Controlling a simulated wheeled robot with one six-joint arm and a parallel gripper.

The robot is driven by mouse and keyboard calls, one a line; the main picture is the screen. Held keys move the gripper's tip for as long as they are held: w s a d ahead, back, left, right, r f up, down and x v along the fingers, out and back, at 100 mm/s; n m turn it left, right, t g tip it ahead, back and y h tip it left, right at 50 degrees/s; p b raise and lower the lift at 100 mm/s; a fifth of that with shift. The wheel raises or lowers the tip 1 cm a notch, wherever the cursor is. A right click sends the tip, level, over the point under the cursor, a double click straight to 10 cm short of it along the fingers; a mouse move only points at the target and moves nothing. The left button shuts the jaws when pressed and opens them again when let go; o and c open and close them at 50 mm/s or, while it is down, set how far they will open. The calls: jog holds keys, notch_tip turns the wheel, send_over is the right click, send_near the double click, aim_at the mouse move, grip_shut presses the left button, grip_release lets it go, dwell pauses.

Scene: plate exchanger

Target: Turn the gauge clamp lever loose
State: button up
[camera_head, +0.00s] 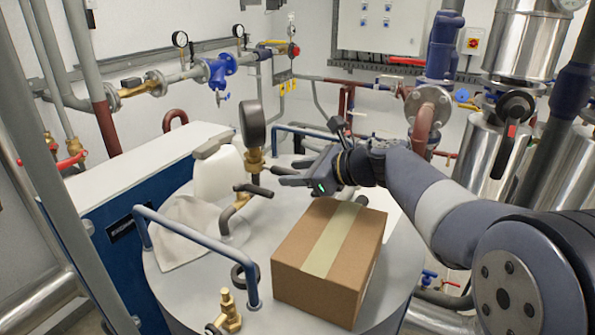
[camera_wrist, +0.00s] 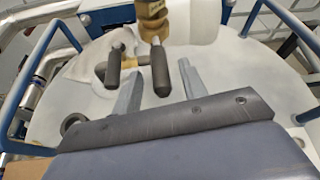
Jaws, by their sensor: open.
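The round dark gauge (camera_head: 252,124) stands on a brass fitting (camera_head: 254,160) above the pale round vessel top. A dark lever handle (camera_head: 254,190) shows below the fitting. In the wrist view a dark handle (camera_wrist: 160,72) hangs below the brass fitting (camera_wrist: 152,22), and another dark handle (camera_wrist: 113,72) stands to its left. I cannot tell for sure which one is the clamp lever. My gripper (camera_head: 284,172) is open, just right of the gauge fitting. In the wrist view its fingers (camera_wrist: 159,80) appear on either side of the right handle; contact is not visible.
A taped cardboard box (camera_head: 310,285) stands on the vessel top, below my arm. A blue rail (camera_head: 190,232) is at the left and another (camera_head: 305,131) behind. A white jug (camera_head: 218,178) and a cloth (camera_head: 185,228) lie left of the gauge. A brass valve (camera_head: 228,312) stands in front.

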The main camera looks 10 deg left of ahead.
jog(key=shift+c, duration=0.5)
grip_shut()
